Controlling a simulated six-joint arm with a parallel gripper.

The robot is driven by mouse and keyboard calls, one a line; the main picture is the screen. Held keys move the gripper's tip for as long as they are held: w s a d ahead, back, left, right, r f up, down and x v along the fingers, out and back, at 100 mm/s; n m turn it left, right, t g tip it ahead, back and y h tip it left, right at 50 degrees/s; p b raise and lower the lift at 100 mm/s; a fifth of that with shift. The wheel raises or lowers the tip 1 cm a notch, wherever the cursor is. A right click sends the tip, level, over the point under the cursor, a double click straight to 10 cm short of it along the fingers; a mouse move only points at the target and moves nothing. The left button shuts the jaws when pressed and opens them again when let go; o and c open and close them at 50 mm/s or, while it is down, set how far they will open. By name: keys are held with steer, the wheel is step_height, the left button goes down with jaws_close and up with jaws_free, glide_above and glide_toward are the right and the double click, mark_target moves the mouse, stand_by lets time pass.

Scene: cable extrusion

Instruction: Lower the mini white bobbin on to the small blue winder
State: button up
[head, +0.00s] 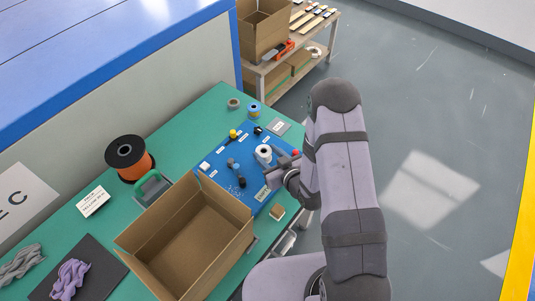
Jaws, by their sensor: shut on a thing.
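The mini white bobbin (264,152) is a small white cylinder with a dark hole in its top, upright over the blue board. My gripper (276,160) reaches in from the right and is shut on it. The blue board (223,152) lies on the green bench and carries several small fittings, among them a grey-blue part with a black knob (238,178). I cannot tell which fitting is the small blue winder; it may be the board itself. The gap beneath the bobbin is hidden, so I cannot tell whether it touches the board.
An open cardboard box (190,240) stands in front of the board. A large orange spool (130,160) with black flanges stands at the left. A yellow-topped piece (233,133) and a blue-and-yellow spool (254,110) are behind. The green bench (205,112) is partly clear at the back.

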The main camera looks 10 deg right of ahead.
steer(key=o, duration=1.4)
steer(key=shift+o, duration=0.2)
steer(key=shift+r, duration=0.1)
steer(key=shift+r+p, duration=2.65)
steer(key=shift+r, duration=0.75)
